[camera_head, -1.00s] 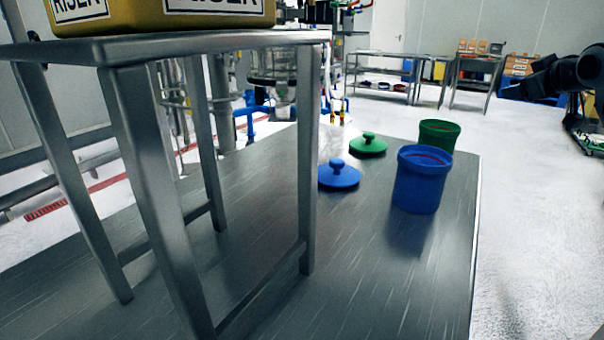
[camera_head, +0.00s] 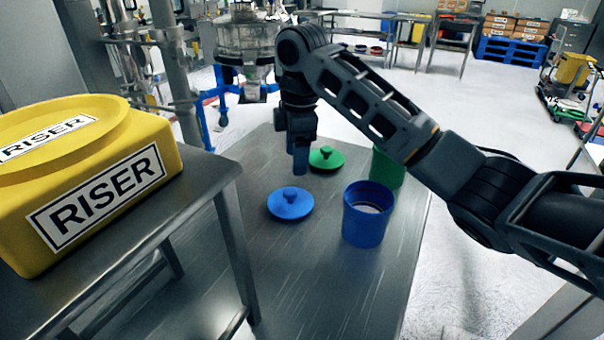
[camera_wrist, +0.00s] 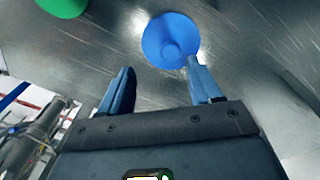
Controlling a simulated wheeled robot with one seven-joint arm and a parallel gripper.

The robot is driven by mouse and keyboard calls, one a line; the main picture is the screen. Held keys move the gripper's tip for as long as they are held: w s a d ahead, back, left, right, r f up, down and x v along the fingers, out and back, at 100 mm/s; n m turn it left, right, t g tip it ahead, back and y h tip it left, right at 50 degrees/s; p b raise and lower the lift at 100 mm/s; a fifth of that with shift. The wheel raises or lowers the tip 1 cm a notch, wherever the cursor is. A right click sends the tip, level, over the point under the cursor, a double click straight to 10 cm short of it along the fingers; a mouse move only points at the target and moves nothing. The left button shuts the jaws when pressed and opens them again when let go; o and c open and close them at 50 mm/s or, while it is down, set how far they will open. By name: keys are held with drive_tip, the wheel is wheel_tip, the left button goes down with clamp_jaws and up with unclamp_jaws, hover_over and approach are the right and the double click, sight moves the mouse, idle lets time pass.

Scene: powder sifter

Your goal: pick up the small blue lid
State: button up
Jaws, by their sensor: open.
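The small blue lid (camera_head: 290,204) lies flat on the metal table, its knob facing up. It also shows in the wrist view (camera_wrist: 170,40), ahead of the fingertips and nearer the right finger. My gripper (camera_head: 300,165) hangs pointing down above the table, behind the blue lid in the head view. In the wrist view my gripper (camera_wrist: 160,80) has its two blue fingers apart with nothing between them.
A blue container (camera_head: 366,222) stands open right of the lid. A green lid (camera_head: 326,158) lies behind, close to my gripper, and a green container (camera_head: 386,168) is partly hidden by my arm. A metal stand (camera_head: 190,200) bearing a yellow riser (camera_head: 150,140) is at left.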

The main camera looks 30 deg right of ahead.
sight(290, 191)
drive_tip(key=shift+s+a+r+n+g, duration=0.1)
drive_tip(key=shift+s+a+n+g, duration=0.25)
drive_tip(key=shift+a, duration=0.4)
drive_tip(key=shift+s+a+f, duration=0.15)
drive_tip(key=shift+s+f, duration=0.05)
drive_tip(key=shift+f, duration=1)
drive_tip(key=shift+w+f+p, duration=0.15)
drive_tip(key=shift+f+p, duration=0.15)
drive_tip(key=shift+f, duration=1.15)
drive_tip(key=shift+w+f+p, duration=0.15)
drive_tip(key=shift+f+p, duration=0.1)
drive_tip(key=shift+f, duration=1.15)
drive_tip(key=c, duration=1.1)
